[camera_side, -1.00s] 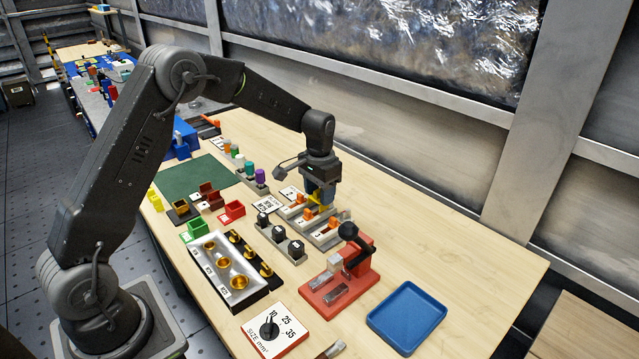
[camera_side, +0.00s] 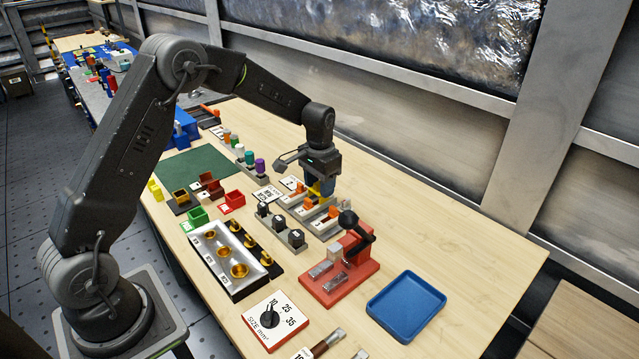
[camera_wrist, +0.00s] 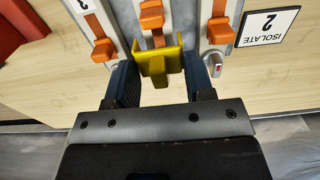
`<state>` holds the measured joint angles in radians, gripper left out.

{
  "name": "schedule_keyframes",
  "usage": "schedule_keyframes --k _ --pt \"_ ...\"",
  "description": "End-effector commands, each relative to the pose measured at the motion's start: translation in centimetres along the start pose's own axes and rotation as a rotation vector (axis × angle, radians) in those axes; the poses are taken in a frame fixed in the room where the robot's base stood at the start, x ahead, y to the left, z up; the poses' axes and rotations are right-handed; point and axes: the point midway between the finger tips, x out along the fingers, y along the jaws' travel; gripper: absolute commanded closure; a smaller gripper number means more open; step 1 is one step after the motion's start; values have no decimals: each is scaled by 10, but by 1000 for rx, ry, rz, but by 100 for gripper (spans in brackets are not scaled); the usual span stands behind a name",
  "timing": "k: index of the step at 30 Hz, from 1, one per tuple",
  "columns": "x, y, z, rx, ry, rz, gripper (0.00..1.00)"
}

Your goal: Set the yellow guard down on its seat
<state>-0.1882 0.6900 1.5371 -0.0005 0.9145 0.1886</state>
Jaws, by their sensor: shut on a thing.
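The yellow guard (camera_wrist: 158,66) is a small folded piece between my gripper's (camera_wrist: 160,88) two blue-grey fingers in the wrist view. My gripper is shut on it. The guard is at the near end of the middle grey switch unit (camera_wrist: 138,14), just below an orange lever (camera_wrist: 152,16). In the side view the guard (camera_side: 314,188) shows as a small yellow patch beneath my gripper (camera_side: 322,186), low over the row of switch units. I cannot tell whether the guard touches its seat, as its underside is hidden.
Orange-levered switch units (camera_wrist: 218,32) stand close on both sides of the guard. An ISOLATE 2 card (camera_wrist: 268,25) lies at the right in the wrist view. A red press (camera_side: 340,280) and blue tray (camera_side: 406,306) stand nearer. The table to the right is clear.

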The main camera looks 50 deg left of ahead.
Motion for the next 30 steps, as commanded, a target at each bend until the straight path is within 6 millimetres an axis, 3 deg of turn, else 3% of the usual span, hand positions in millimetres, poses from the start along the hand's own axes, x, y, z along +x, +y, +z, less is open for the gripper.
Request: schedule_keyframes --k 30 --pt "8 0 0 0 0 0 73"
